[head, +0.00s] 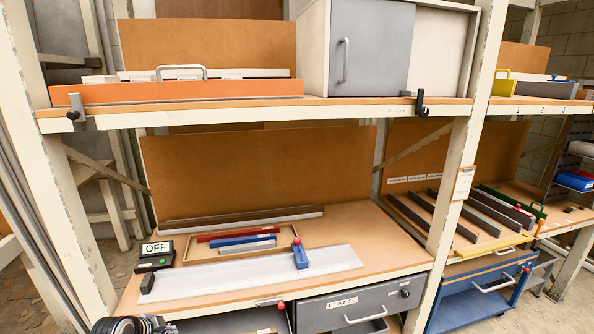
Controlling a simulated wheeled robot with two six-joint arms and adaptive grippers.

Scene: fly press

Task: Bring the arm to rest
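Neither of my grippers shows in the head view, so I cannot see whether they are open, shut or holding anything. A dark, ringed part is cut off by the bottom edge at the lower left; I cannot tell what it is. No fly press is recognisable in this view.
A workbench (383,236) carries a pale metal plate (240,276), a tray of red and blue bars (187,256) and a black box marked OFF (157,255). A shelf (250,112) with a grey-doored cabinet (372,50) overhangs it. A blue drawer cabinet (477,300) stands right of a post (458,190).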

